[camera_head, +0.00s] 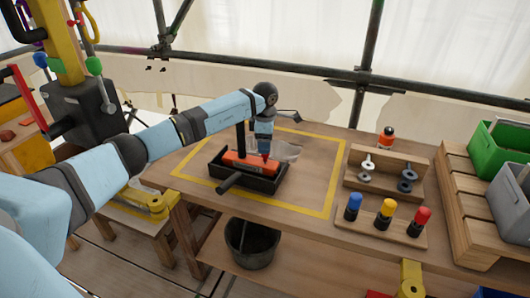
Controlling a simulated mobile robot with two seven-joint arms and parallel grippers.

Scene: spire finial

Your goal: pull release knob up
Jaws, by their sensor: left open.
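My left arm reaches in from the left, and its gripper (265,156) points down over a black tray (268,186) that holds an orange-red block (238,161). The left gripper is open. Its fingertips are small in the picture and lie close to the block's right end; I cannot tell if they touch anything. No release knob can be made out for sure; one at the tray could be hidden by the gripper. A dark bar or handle (230,184) sticks out at the tray's front left. My right gripper is not in view.
The tray stands inside a yellow taped square (318,212) on a wooden bench. To the right, a wooden rack (385,232) holds blue, yellow and red-topped pieces. Green (497,150) and grey (510,190) bins stand at far right. A dark bucket (250,243) sits below.

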